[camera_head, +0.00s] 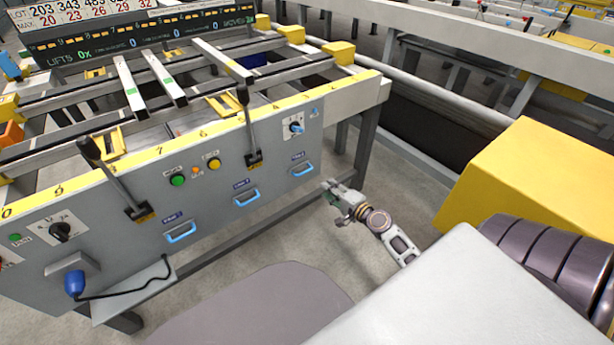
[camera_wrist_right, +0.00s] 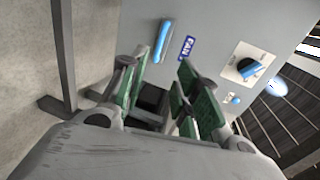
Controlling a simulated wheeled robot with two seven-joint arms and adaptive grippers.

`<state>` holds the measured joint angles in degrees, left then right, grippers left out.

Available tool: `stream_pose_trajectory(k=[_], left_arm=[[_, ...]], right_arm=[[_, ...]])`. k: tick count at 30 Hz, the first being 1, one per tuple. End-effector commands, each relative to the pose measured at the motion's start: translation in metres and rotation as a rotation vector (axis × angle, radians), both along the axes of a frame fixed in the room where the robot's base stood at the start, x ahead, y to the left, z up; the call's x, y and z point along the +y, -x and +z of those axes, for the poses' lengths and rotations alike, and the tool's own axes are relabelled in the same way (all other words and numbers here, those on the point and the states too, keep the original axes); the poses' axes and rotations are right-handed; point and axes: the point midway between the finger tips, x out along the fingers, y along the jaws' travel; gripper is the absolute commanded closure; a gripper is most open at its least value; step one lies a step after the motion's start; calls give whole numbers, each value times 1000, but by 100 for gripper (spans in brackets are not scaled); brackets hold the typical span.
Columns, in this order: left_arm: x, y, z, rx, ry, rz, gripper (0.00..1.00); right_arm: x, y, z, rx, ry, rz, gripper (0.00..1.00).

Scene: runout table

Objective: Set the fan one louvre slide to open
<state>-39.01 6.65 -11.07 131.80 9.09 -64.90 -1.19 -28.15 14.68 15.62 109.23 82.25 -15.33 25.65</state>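The grey panel (camera_head: 215,140) carries three blue slide handles in a row: a left one (camera_head: 180,233), a middle one (camera_head: 246,196) and a right one (camera_head: 302,169). Each has a small blue label above it, whose number is too small to read surely. All three look empty of any hand. My right gripper (camera_head: 336,193) is just beyond the panel's right end, near the right handle and apart from it. In the right wrist view my gripper (camera_wrist_right: 158,85) has its green-padded fingers spread, with nothing between them. A blue handle (camera_wrist_right: 162,41) with a FAN label lies ahead. My left gripper is out of view.
Two black levers (camera_head: 249,125) and (camera_head: 118,183) stick out from the panel. A rotary knob (camera_head: 296,127) is at upper right; it also shows in the right wrist view (camera_wrist_right: 249,68). A blue plug-like handle (camera_head: 74,283) hangs at lower left.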

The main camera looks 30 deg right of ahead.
Motion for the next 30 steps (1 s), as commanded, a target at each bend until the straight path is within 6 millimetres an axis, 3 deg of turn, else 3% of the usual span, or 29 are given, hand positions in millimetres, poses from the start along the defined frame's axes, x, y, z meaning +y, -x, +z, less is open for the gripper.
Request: stream_pose_trajectory(k=[14,30], left_arm=[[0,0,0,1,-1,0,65],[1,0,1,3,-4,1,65]], right_arm=[[0,-5,-2,2,1,0,68],[3,-41,-9,0,1,0,68]])
